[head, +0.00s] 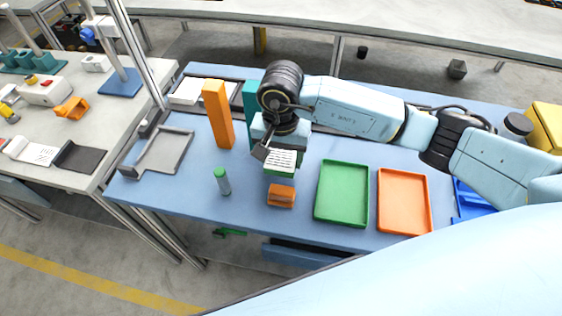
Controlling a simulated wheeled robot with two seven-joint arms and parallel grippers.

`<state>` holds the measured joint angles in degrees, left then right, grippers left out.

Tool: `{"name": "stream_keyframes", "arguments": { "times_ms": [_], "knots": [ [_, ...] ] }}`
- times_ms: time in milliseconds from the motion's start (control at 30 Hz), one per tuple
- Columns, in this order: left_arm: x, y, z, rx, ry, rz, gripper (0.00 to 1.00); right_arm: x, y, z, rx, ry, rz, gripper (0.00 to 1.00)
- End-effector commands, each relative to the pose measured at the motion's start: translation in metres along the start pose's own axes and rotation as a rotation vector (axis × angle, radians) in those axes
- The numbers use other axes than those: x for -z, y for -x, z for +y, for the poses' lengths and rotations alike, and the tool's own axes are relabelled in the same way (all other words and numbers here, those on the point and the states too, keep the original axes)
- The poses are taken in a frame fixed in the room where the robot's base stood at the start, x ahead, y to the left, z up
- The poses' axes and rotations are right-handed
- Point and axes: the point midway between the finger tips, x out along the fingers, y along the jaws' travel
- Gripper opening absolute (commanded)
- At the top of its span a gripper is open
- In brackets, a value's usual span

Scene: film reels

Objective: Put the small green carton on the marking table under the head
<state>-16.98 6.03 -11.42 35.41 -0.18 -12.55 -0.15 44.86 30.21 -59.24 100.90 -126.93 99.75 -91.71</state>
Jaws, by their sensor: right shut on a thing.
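The small green carton (281,164), with a white lined label on top, is in my right gripper (277,152). The gripper is shut on it from above, over the blue table. The carton's far side is hidden by the fingers. A grey, low-rimmed plate (160,153) lies at the table's left end, left of the carton. I cannot tell for sure whether this plate is the marking table; no head shows clearly above it. My left gripper is not in view.
A small orange carton (281,197) lies just in front of the gripper. A green-capped bottle (222,181) stands to its left and a tall orange box (218,114) behind. A green tray (342,191) and an orange tray (404,201) lie at right.

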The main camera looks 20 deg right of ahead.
Motion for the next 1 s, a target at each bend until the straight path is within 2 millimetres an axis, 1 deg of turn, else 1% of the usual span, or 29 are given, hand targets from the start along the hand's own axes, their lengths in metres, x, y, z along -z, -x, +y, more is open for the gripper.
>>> {"name": "stream_keyframes", "arguments": {
  "times_ms": [33, 100, 167, 433, 600, 633, 767, 1000],
  "knots": [
    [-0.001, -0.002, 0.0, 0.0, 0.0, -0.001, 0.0, -0.001, -0.01, 0.0, -0.002, 0.0, -0.004, 0.39],
    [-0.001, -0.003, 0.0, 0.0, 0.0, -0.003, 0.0, -0.001, -0.021, 0.0, -0.001, 0.0, -0.005, 0.39],
    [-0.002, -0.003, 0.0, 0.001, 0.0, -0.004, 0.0, -0.001, -0.028, 0.0, -0.001, 0.0, -0.003, 0.39],
    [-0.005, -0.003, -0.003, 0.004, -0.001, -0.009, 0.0, 0.0, -0.029, 0.0, 0.0, 0.001, 0.0, 0.39],
    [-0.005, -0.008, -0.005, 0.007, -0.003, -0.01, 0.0, 0.0, -0.032, 0.0, 0.001, 0.001, 0.0, 0.39],
    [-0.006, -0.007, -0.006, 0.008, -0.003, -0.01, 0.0, 0.0, -0.032, 0.0, 0.0, 0.001, -0.001, 0.67],
    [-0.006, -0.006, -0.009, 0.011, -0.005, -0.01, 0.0, 0.0, -0.031, 0.0, 0.0, 0.001, -0.001, 0.84],
    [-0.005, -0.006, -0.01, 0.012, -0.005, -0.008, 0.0, 0.0, -0.031, 0.0, 0.0, 0.001, -0.001, 0.85]
  ]
}}
